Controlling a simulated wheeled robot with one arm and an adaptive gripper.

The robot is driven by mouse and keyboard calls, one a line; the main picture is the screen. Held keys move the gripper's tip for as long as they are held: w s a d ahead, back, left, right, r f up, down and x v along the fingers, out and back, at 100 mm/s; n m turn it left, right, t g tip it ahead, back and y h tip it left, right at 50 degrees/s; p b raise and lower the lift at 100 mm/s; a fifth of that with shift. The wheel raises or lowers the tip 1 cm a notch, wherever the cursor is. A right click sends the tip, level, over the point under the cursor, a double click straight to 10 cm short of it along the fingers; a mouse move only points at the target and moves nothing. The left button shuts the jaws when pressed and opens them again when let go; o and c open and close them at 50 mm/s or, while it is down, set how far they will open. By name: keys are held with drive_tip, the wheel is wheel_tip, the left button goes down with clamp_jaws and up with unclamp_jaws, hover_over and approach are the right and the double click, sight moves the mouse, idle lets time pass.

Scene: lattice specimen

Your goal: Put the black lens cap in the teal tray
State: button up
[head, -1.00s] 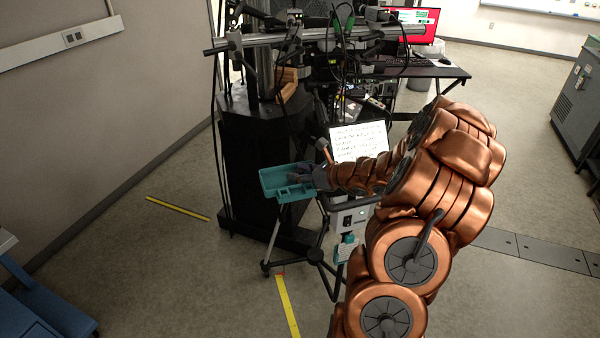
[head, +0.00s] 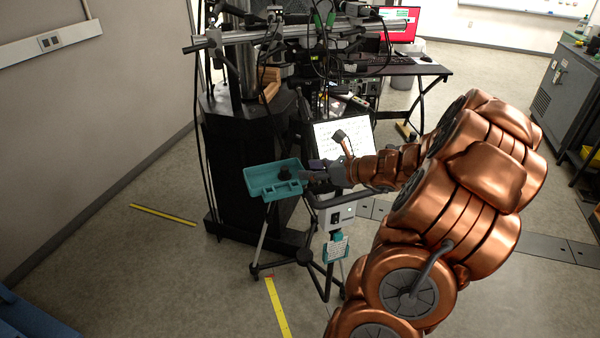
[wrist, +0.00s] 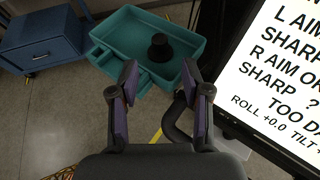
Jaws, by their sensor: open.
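The black lens cap (wrist: 160,46) sits inside the teal tray, on its floor; it also shows as a dark shape in the head view (head: 284,174). The teal tray (wrist: 110,32) stands on a tripod and also shows in the head view (head: 258,186). My gripper (wrist: 159,80) is open and empty, its two fingertips apart at the tray's near side with the cap beyond them. In the head view my gripper (head: 308,174) is at the tray's right end, clear of the cap.
A lit screen (wrist: 285,60) with large text stands right of my gripper. A blue cabinet (wrist: 42,38) is at the left in the wrist view. A black column (head: 250,160) with cables and a metal bar rises behind the tray. Yellow tape (head: 277,305) marks the floor.

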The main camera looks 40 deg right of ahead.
drive_tip(key=shift+v, duration=1.15)
drive_tip(key=s+a+r+n+g+y, duration=0.1)
drive_tip(key=s+a+n+g+y, duration=0.15)
drive_tip(key=a+n+g, duration=0.8)
drive_tip(key=s+a+n+t+y, duration=0.25)
drive_tip(key=a+n, duration=0.25)
drive_tip(key=a, duration=1.3)
drive_tip(key=s+a+n+g+h, duration=0.2)
drive_tip(key=s+a+n+g, duration=0.1)
drive_tip(key=s+n, duration=0.15)
drive_tip(key=s+a+n+g+h, duration=0.1)
drive_tip(key=s+a+n+g, duration=0.1)
drive_tip(key=s+a+n, duration=0.3)
drive_tip(key=s+d+n+g+h, duration=0.1)
drive_tip(key=s+d+n+h, duration=0.1)
drive_tip(key=s, duration=0.3)
drive_tip(key=s+d+n+h, duration=0.3)
drive_tip(key=s+n+h, duration=0.1)
drive_tip(key=s+n, duration=0.1)
drive_tip(key=shift+s+d+f+g, duration=0.3)
drive_tip(key=shift+s+f+g, duration=0.1)
drive_tip(key=shift+s, duration=0.4)
